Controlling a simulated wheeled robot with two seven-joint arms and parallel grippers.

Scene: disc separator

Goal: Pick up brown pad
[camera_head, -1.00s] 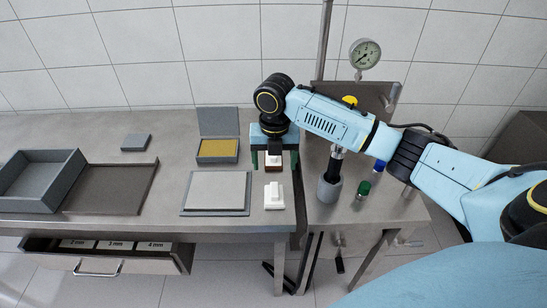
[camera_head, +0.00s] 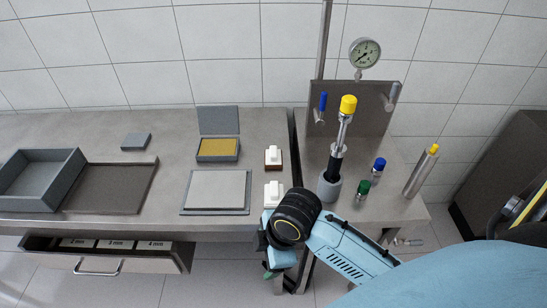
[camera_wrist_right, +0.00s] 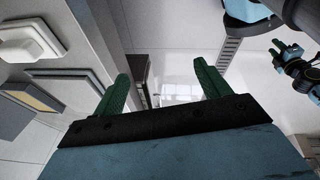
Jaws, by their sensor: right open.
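The brown pad (camera_head: 273,165), a small block with a brown base and a white handle on top, sits upright on the table near its right edge. A similar all-white pad (camera_head: 274,195) stands just in front of it and also shows at the upper left of the right wrist view (camera_wrist_right: 30,42). My right gripper (camera_head: 268,272) is at the table's front edge, apart from both pads. Its green fingers (camera_wrist_right: 165,82) are spread with nothing between them. A second gripper with green fingers, apparently my left (camera_wrist_right: 278,47), shows small at the right of the wrist view; its opening is unclear.
A grey flat plate (camera_head: 216,208) and an open box with a yellow inside (camera_head: 218,160) lie left of the pads. A side stand (camera_head: 395,205) holds a yellow-topped post (camera_head: 340,140) and small capped bottles. An open drawer (camera_head: 130,263) juts out front left.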

